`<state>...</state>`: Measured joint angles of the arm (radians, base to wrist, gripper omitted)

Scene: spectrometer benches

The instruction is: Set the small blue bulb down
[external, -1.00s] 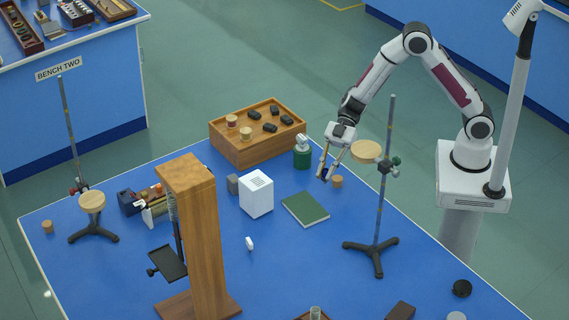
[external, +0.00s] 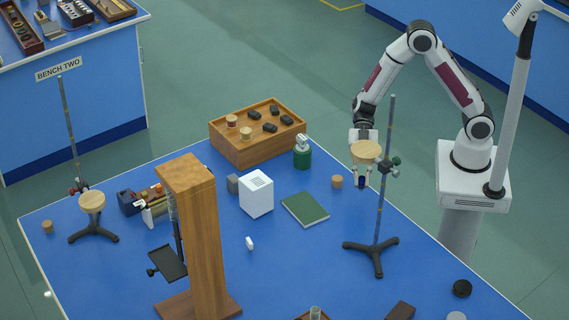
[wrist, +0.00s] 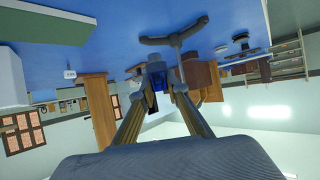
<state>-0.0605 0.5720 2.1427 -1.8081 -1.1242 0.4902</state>
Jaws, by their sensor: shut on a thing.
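My gripper (external: 361,181) is at the right of the blue bench, beside the retort stand (external: 377,235). The stand's round pale plate (external: 366,150) hides part of my gripper in the external view. The small blue bulb (external: 361,182) shows as a dark blue spot between the fingertips, below the plate. In the wrist view my gripper (wrist: 167,75) is shut on the bulb (wrist: 157,84). I cannot tell how far the bulb is above the bench.
A small cork (external: 337,181) and a green book (external: 305,209) lie left of my gripper. A green-bodied jar (external: 302,157) and a wooden tray (external: 243,154) with corks and black pieces stand farther back. The bench front of the book is mostly clear.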

